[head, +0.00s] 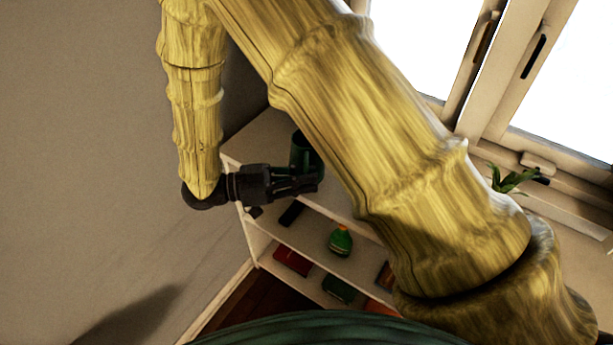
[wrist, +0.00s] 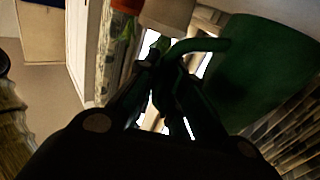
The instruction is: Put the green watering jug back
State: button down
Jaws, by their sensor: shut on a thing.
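The green watering jug (head: 303,150) is dark green and shows in the head view at the top of the white shelf unit, partly behind my arm. In the wrist view its body (wrist: 255,75) fills the upper right, with a curved handle reaching left to the fingers. My gripper (head: 312,183) is in front of the jug in the head view. In the wrist view my gripper (wrist: 162,78) is shut on the jug's handle. I cannot tell whether the jug's base touches the shelf top.
The white shelf unit (head: 262,142) stands against the wall below the windows. Its lower shelves hold a green bottle (head: 340,241), a red book (head: 292,260) and other small items. A potted plant (head: 510,180) is by the window at right. My arm hides part of the shelf top.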

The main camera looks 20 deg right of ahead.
jog(key=shift+w+d+f+b, duration=0.15)
jog(key=shift+w+d+b, duration=0.2)
jog(key=shift+w, duration=0.55)
jog(key=shift+w+d+f+b, duration=0.15)
jog(key=shift+w+d, duration=0.25)
jog(key=shift+w, duration=0.5)
jog(key=shift+w+d+f+b, duration=0.35)
jog(key=shift+w+f+b, duration=0.15)
jog(key=shift+w+b, duration=0.25)
jog(key=shift+f+b, duration=0.6)
jog(key=shift+f, duration=0.6)
jog(key=c, duration=1.5)
grip_release()
jog(key=shift+f+b, duration=0.1)
jog(key=shift+b, duration=0.25)
jog(key=a, duration=0.3)
jog(key=a+b, duration=0.1)
jog(key=a, duration=0.3)
jog(key=w+a+b, duration=0.1)
jog(key=a, duration=0.3)
jog(key=shift+r, duration=0.3)
